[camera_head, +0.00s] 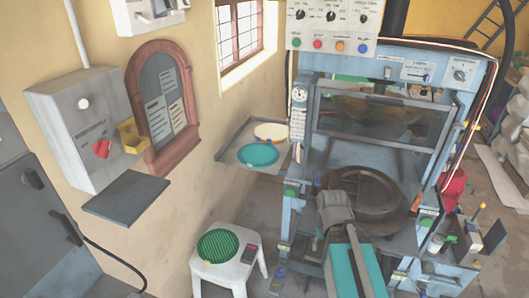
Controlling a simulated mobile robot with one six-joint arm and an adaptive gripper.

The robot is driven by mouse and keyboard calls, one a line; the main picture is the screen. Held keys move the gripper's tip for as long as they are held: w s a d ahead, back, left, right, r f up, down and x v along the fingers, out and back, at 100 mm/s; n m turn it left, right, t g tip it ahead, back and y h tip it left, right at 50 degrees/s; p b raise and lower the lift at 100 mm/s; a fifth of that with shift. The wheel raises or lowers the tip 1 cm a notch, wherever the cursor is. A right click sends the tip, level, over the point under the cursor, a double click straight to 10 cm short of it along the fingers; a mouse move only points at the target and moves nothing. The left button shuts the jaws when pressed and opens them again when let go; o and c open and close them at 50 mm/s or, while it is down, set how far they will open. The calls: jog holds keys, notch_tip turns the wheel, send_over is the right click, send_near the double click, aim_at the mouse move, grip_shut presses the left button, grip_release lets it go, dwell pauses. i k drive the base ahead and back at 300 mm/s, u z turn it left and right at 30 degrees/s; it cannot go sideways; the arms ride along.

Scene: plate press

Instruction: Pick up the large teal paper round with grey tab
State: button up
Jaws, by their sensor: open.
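The large teal paper round (258,155) lies flat on the grey side tray (226,155) left of the press. I cannot make out its grey tab at this size. A cream round (271,132) lies just behind it on the same tray. My gripper (335,200) is low in front of the press, to the right of and nearer than the teal round, well apart from it. It is open and holds nothing that I can see. Its fingertips are hard to make out against the dark press.
The press (384,115) has a dark round die (370,197) and a framed guard above it. A grey wall box (75,125) and dark shelf (127,197) stand at left.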

aim_at(256, 154)
jog(key=i, duration=0.85)
jog(key=u, duration=0.05)
